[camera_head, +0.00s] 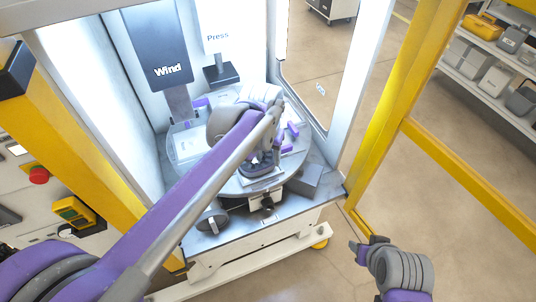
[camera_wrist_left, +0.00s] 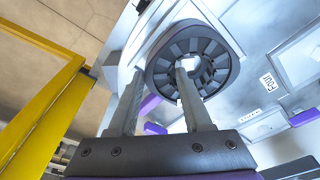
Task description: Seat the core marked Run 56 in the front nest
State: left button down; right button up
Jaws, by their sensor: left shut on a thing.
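A dark grey ring-shaped slotted core (camera_wrist_left: 222,66) fills the upper middle of the left wrist view. My left gripper (camera_wrist_left: 158,85) is shut on its wall, with one finger in the bore and the other outside. In the head view my left gripper (camera_head: 264,160) is over the front of the round turntable (camera_head: 226,188), and the core is largely hidden by it. The front nest is under the gripper and mostly covered. I cannot read a Run 56 mark, nor tell whether the core touches the nest. My right gripper (camera_head: 369,246) is empty and open, away from the cabinet.
The Wind unit (camera_head: 160,50) and the Press unit (camera_head: 221,72) stand behind the turntable. Purple pieces sit on the turntable. A plate marked Four (camera_wrist_left: 268,82) shows in the wrist view. A yellow frame (camera_head: 385,95) bounds the cabinet's right.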

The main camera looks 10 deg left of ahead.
pick_arm(q)
jog(key=shift+f+b, duration=0.3)
jog(key=shift+f, duration=0.3)
pick_arm(e)
jog(key=shift+s+f, duration=0.2)
jog(key=shift+f, duration=0.25)
pick_arm(q)
jog(key=shift+c, duration=1.3)
grip_release()
jog(key=shift+s+a+r+p, duration=0.15)
jog(key=shift+r+p, duration=0.45)
jog(key=shift+r, duration=0.65)
jog(key=shift+s+d+r+p, duration=0.15)
jog(key=shift+r+p, duration=0.45)
jog(key=shift+r, duration=0.65)
jog(key=shift+a, duration=0.1)
pick_arm(e)
jog(key=r, duration=0.1)
jog(key=w+r, duration=0.1)
jog(key=r, duration=0.1)
jog(key=shift+w+r, duration=0.25)
jog(key=shift+w, duration=0.15)
pick_arm(q)
jog(key=shift+s, duration=0.1)
pick_arm(e)
jog(key=shift+s, duration=0.1)
